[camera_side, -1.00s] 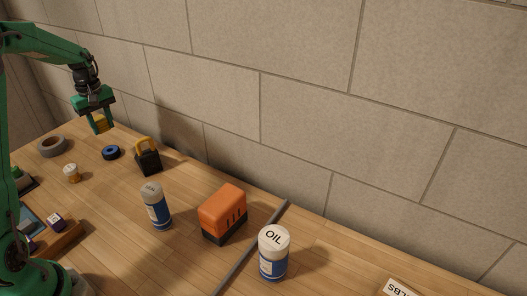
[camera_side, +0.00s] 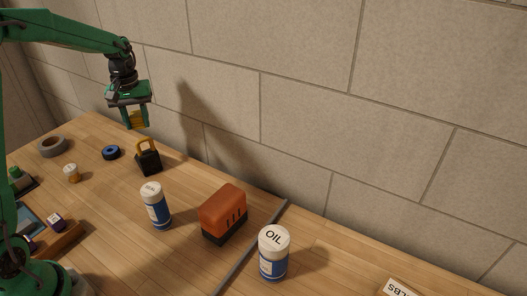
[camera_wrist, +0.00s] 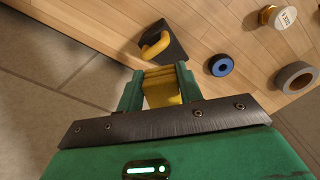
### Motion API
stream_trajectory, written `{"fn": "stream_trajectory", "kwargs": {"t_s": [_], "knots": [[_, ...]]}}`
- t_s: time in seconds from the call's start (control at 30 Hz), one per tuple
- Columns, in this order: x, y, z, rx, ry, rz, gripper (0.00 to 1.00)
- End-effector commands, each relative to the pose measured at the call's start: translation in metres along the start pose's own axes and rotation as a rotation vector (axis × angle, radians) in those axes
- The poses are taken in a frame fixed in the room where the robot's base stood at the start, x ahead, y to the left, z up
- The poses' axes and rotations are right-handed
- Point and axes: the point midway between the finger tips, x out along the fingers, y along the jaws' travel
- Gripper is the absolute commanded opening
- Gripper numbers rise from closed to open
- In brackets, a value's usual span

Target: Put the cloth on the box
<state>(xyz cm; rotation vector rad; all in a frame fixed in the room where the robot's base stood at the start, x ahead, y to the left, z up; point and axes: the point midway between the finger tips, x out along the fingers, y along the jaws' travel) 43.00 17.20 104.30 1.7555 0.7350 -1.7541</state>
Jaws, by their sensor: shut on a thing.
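My gripper (camera_side: 137,124) is shut on a folded yellow cloth (camera_wrist: 162,88), held in the air above the far part of the bench. The cloth also shows between the fingers in the side view. An orange box (camera_side: 223,207) with a dark base and dark slots stands on the bench, lower and to the right of my gripper in the side view. Its top is bare. The box is not seen in the wrist view.
A black padlock-shaped block with a yellow loop (camera_side: 148,160) stands below my gripper. A blue-white can (camera_side: 156,208) and an oil can (camera_side: 273,253) flank the box. A grey strip (camera_side: 250,250) lies beside it. A blue ring (camera_side: 111,153) and grey tape (camera_side: 52,147) lie left.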

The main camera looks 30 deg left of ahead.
Motion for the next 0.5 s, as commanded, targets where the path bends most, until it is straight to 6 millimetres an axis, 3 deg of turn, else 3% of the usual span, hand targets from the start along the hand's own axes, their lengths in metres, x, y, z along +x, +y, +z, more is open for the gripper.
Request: {"fn": "stream_trajectory", "kwargs": {"t_s": [0.1, 0.5], "knots": [[-0.010, 0.030, 0.026, 0.161, 0.001, 0.001, 0.14], [-0.032, 0.113, 0.109, 0.627, 0.000, 0.000, 0.14]]}}
